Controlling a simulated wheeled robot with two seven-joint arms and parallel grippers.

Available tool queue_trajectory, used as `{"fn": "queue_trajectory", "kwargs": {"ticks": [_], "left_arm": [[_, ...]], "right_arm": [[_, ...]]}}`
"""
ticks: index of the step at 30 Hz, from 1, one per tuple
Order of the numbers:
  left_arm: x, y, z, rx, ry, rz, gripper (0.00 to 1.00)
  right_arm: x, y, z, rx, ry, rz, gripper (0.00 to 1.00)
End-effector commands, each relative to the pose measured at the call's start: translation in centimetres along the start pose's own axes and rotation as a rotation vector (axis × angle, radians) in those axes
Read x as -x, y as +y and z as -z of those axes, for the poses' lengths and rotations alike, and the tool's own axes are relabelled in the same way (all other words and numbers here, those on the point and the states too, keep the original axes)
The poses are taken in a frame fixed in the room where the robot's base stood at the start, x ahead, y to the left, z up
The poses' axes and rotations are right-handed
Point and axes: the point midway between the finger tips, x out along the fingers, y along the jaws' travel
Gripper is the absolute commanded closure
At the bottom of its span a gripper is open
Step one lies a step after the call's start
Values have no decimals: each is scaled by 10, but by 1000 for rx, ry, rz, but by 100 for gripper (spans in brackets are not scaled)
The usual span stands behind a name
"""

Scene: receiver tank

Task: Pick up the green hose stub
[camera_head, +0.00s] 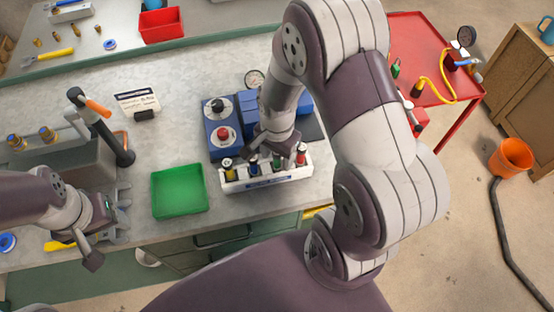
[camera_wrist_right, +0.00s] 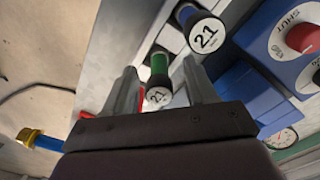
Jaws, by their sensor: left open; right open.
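The green hose stub (camera_head: 277,161) stands in a white rack (camera_head: 268,185) on the bench, between a blue stub (camera_head: 254,168) and a red stub (camera_head: 301,154). In the right wrist view the green stub (camera_wrist_right: 159,68) has a dark end with a white label reading 21. My right gripper (camera_head: 270,152) is above the rack, pointing down. Its open fingers (camera_wrist_right: 162,88) lie either side of the green stub in that view; I cannot tell whether they touch it. The left finger partly hides the red stub. My left gripper (camera_head: 88,246) is open and empty at the bench's left front.
A yellow stub (camera_head: 228,168) fills the rack's left end. Behind the rack is a blue unit with a red knob (camera_head: 222,134). A green tray (camera_head: 180,191) is left of the rack. A dark post with an orange handle (camera_head: 97,106) stands further left. A red cart (camera_head: 415,38) is right.

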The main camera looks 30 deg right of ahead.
Motion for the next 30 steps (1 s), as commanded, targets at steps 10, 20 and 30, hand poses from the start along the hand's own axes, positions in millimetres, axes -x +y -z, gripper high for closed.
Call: {"fn": "queue_trajectory", "kwargs": {"ticks": [10, 20, 30], "left_arm": [[0, 0, 0, 0, 0, 0, 35], [-1, 0, 0, 0, 0, 0, 35], [-5, 0, -1, 0, 0, 0, 35]], "right_arm": [[1, 0, 0, 0, 0, 0, 100], [13, -1, 1, 0, 2, 4, 100], [66, 40, 0, -5, 3, 4, 100]]}}
